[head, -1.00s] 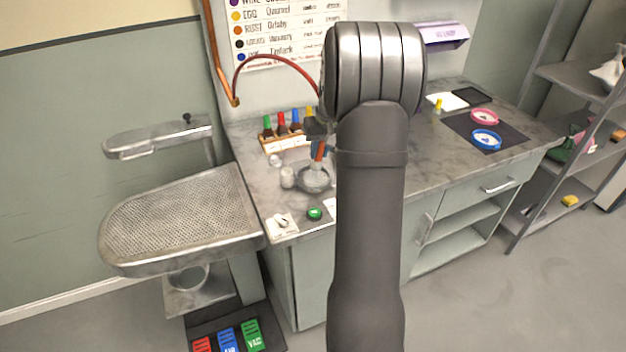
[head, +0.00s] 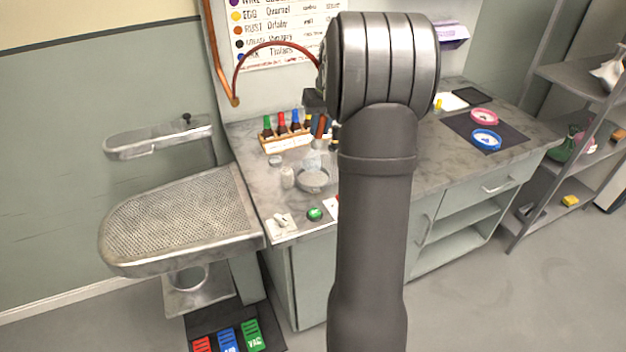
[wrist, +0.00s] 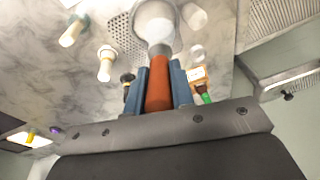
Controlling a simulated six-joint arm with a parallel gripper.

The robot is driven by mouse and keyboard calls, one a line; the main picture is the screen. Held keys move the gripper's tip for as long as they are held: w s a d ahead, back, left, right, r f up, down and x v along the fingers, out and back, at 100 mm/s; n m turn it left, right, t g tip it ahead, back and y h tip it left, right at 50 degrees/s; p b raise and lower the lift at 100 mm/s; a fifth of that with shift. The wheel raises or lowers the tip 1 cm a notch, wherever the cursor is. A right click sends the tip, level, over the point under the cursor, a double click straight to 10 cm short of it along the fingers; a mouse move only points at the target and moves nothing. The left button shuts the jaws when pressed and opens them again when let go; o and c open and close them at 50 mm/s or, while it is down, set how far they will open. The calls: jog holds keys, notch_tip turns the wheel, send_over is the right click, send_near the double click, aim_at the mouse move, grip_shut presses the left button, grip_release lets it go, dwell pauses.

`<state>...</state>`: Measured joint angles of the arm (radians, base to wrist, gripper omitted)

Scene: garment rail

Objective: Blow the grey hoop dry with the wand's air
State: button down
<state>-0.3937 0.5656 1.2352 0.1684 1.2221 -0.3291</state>
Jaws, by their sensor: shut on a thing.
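My gripper (wrist: 158,90) is shut on an orange-handled tool (wrist: 158,75), and its two blue-grey fingers flank the handle in the wrist view. In the head view, the tool (head: 319,128) is held above a shallow grey dish (head: 313,184), with its pale lower end near the dish. I cannot tell whether they touch. A red hose (head: 275,48) curves from the copper pipe and passes behind my arm; its far end is hidden, and I cannot make out the wand. I cannot pick out a grey hoop. A pink hoop (head: 484,116) and a blue hoop (head: 486,139) lie on a dark mat.
A wooden rack (head: 287,141) of coloured bottles stands behind the dish. A small white jar (head: 287,177) and a green button (head: 314,214) are close by. A perforated steel board (head: 180,215) is at left, with pedals (head: 227,340) below. Shelves (head: 575,80) stand at right.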

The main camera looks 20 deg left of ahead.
aim_at(321, 144)
dwell(0.6)
jog(key=shift+f, duration=3.9)
